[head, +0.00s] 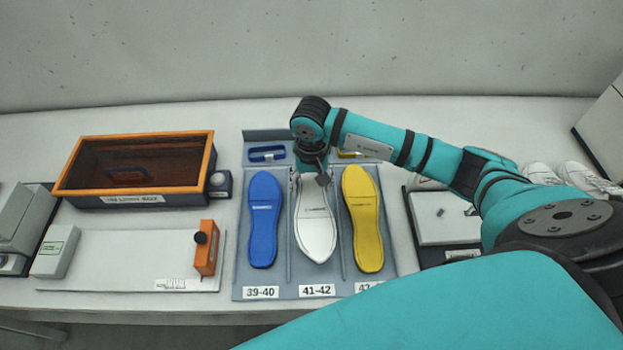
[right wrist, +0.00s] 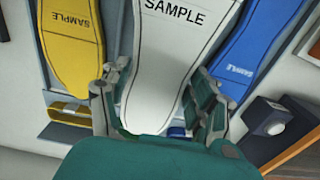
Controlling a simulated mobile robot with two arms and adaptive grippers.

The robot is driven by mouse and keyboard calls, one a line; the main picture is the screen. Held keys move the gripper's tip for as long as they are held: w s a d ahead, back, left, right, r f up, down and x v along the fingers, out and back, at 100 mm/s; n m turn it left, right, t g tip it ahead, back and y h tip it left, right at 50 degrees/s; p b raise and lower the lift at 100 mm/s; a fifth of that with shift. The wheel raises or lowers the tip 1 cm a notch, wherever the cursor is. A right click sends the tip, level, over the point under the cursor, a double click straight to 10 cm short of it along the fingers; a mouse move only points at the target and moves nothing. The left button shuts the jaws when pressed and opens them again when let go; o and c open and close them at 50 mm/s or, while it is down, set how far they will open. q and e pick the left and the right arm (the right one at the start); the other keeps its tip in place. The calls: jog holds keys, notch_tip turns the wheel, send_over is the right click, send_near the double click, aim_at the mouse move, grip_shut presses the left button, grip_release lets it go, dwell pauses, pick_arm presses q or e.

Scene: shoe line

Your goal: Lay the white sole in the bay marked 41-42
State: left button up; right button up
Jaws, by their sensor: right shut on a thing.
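The white sole (head: 315,225) is over the middle bay of the grey tray (head: 240,287), above the label 41-42 (head: 317,290), toe towards the label. I cannot tell whether it touches the bay floor. My right gripper (head: 315,178) is shut on the sole's far, narrow end. In the right wrist view, the fingers of my right gripper (right wrist: 163,76) lie along both sides of the white sole (right wrist: 175,45), which reads SAMPLE. My left gripper is not in view.
A blue sole (head: 263,225) lies in the 39-40 bay and a yellow sole (head: 364,225) in the right bay. An orange-rimmed box (head: 135,187) and a white board (head: 125,265) stand left. White shoes (head: 575,178) are far right.

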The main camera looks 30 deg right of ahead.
notch_tip(320, 180, down, 5)
jog(key=b, duration=0.2)
jog(key=shift+r+b, duration=0.15)
jog(key=shift+b, duration=0.2)
jog(key=shift+f+b, duration=0.5)
jog(key=shift+b, duration=0.05)
jog(key=o, duration=1.4)
notch_tip(320, 180, up, 12)
